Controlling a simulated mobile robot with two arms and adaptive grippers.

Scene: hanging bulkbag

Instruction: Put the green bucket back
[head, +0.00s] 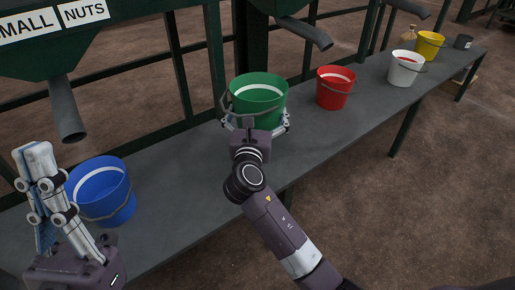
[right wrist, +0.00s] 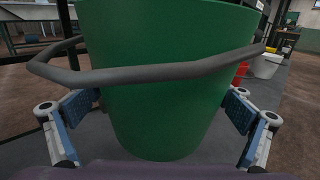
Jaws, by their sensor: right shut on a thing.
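The green bucket (head: 259,98) is at the middle of the head view, upright over the grey bench. It fills the right wrist view (right wrist: 150,110), its dark handle hanging across its side. My right gripper (head: 255,122) is shut on the bucket, with one finger on each side low on its wall. Its fingers also show in the right wrist view (right wrist: 162,104). The gripper hides the bucket's base in the head view, so I cannot tell whether it rests on the bench. My left gripper (head: 48,175) points up at the left, seen edge-on, with nothing visible in it.
The long bench (head: 200,181) carries a blue bucket (head: 108,200) behind my left gripper, then a red bucket (head: 334,92), a white bucket (head: 402,73) and a yellow bucket (head: 429,47) further right. Chutes, including one at left (head: 66,108), hang above. Bench between blue and green is bare.

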